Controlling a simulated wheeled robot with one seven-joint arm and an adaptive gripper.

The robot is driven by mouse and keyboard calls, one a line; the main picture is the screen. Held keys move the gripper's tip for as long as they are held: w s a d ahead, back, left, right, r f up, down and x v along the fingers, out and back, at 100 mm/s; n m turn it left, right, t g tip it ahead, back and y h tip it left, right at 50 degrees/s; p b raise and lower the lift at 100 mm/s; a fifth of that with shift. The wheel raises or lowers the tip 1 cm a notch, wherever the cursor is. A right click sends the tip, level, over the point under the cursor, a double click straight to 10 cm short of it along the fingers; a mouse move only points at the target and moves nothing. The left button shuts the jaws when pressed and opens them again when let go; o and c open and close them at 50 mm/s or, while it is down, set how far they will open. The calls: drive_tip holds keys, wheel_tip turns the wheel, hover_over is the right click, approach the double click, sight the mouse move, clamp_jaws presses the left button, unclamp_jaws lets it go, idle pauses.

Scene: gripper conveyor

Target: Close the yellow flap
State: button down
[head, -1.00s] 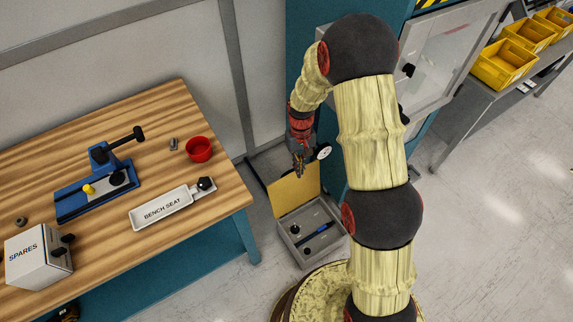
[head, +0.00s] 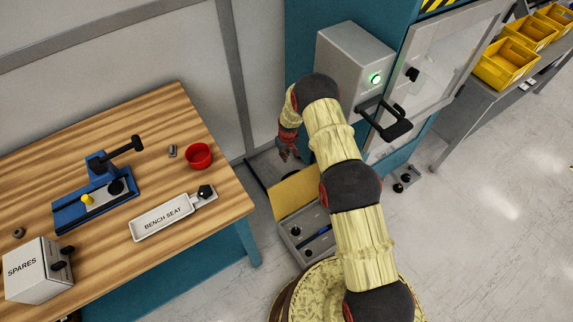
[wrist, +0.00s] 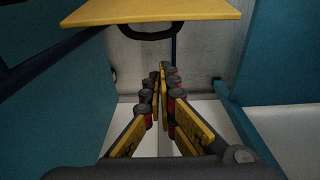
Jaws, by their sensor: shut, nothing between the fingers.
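The yellow flap (head: 294,192) stands open, raised at the far edge of a grey box (head: 295,231) on the floor. In the wrist view the flap (wrist: 150,9) crosses the top of the picture, with a dark curved piece under its edge. My gripper (head: 284,155) is low on the far side of the flap, apart from it as far as I can see. The wrist view shows its fingers (wrist: 161,80) together with nothing between them. My arm hides part of the box, whose compartments hold a blue-and-dark tool and a dark knob.
A wooden bench (head: 110,255) with a blue clamp, red cup (head: 199,156) and labelled tray stands on the left. A teal cabinet (head: 305,50) with a grey control box and black handle (head: 388,120) stands behind my arm. Open floor lies to the right.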

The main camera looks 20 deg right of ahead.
wheel_tip(320, 180, down, 10)
drive_tip(key=w+b, duration=0.1)
drive_tip(key=b, duration=0.2)
drive_tip(key=shift+s+d+r, duration=0.15)
drive_tip(key=shift+s+r, duration=0.1)
drive_tip(key=shift+s, duration=0.35)
drive_tip(key=shift+s+d+r, duration=0.1)
drive_tip(key=shift+s+r, duration=0.15)
drive_tip(key=shift+s, duration=0.35)
drive_tip(key=shift+s+d+r, duration=0.15)
drive_tip(key=shift+s+r, duration=0.1)
drive_tip(key=shift+s, duration=0.35)
drive_tip(key=shift+s, duration=0.15)
